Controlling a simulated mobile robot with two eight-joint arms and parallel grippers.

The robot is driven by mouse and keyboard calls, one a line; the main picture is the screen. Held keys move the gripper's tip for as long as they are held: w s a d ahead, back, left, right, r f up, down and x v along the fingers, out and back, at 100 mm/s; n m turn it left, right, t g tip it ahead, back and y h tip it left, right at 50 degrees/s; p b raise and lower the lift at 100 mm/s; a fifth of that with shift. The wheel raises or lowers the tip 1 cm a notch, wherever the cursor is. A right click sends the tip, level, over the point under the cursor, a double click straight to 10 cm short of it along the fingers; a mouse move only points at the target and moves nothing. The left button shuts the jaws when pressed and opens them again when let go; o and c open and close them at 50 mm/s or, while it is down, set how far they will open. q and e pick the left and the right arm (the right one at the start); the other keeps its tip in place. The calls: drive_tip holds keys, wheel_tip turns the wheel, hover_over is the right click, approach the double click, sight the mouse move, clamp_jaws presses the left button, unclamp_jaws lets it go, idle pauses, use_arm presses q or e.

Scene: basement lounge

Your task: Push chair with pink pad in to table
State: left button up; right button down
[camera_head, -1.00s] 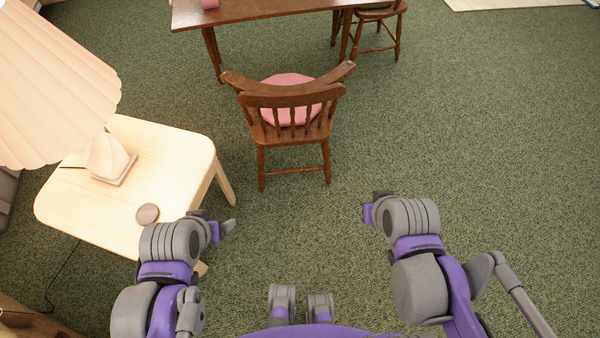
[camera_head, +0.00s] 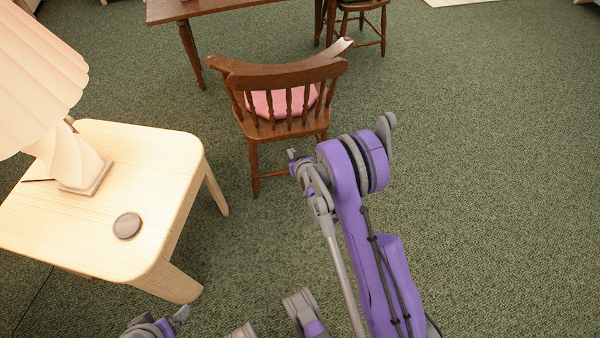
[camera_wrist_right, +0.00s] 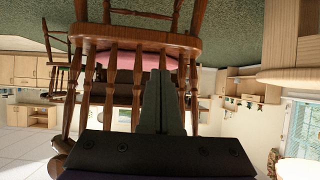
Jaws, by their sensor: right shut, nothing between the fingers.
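The wooden chair (camera_head: 287,72) with the pink pad (camera_head: 262,103) stands upright with its spindled back towards me. The dark wooden table (camera_head: 185,14) is beyond it, with carpet between them. My right gripper (camera_head: 293,158) is beside the chair's near right leg, partly hidden by its own wrist. In the right wrist view, which is upside down, its shut, empty fingers (camera_wrist_right: 162,98) point at the chair's spindles (camera_wrist_right: 137,88) and seat edge; I cannot tell whether they touch. My left gripper (camera_head: 178,317) is low at the bottom edge, mostly cut off.
A pale side table (camera_head: 150,150) with a lamp (camera_head: 65,160) and a round dark disc (camera_head: 127,225) stands close on the left. Another wooden chair (camera_head: 362,20) is at the table's right. Green carpet is open to the right.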

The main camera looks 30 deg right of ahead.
drive_tip(key=d+f+t+b, duration=0.15)
drive_tip(key=d+f, duration=0.25)
drive_tip(key=f, duration=0.7)
use_arm(q)
drive_tip(key=shift+w+f+b, duration=0.15)
drive_tip(key=shift+f+b, duration=0.15)
drive_tip(key=shift+f, duration=0.75)
drive_tip(key=shift+w+f+b, duration=0.1)
drive_tip(key=shift+f+b, duration=0.15)
drive_tip(key=shift+f, duration=0.8)
use_arm(e)
drive_tip(key=w+d, duration=0.3)
drive_tip(key=w, duration=0.7)
drive_tip(key=shift+w+f+m+h, duration=0.15)
drive_tip(key=shift+w+m+h, duration=0.15)
drive_tip(key=shift+w+h, duration=0.1)
use_arm(q)
drive_tip(key=shift+r, duration=0.1)
use_arm(e)
drive_tip(key=shift+g, duration=0.25)
